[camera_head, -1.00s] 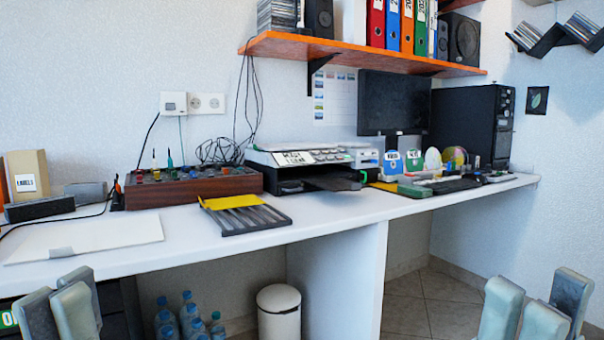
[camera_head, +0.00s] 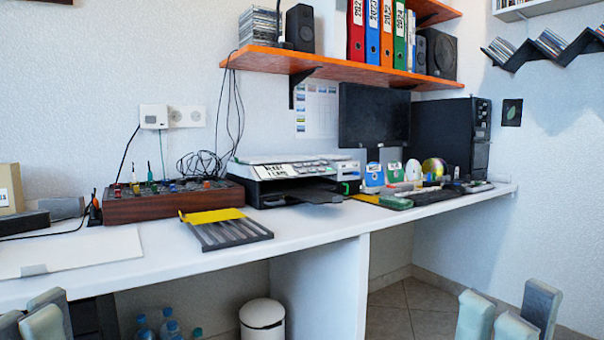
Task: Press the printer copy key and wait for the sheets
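The printer (camera_head: 290,180) stands on the white desk (camera_head: 330,222) against the back wall. It is a grey and black machine with a labelled control panel (camera_head: 290,170) on its front top and a dark tray sticking out. The copy key cannot be told apart at this size, and no sheet can be made out on the tray. My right gripper (camera_head: 508,312) is low at the bottom right, open and empty, far from the printer. My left gripper (camera_head: 38,315) is partly cut off at the bottom left corner, also far from it; its opening is unclear.
A black rack with a yellow part (camera_head: 228,230) lies in front of the printer. A brown box with knobs (camera_head: 165,200) stands left of it. An orange shelf (camera_head: 330,66) hangs above. A white bin (camera_head: 262,320) and bottles (camera_head: 165,328) are under the desk.

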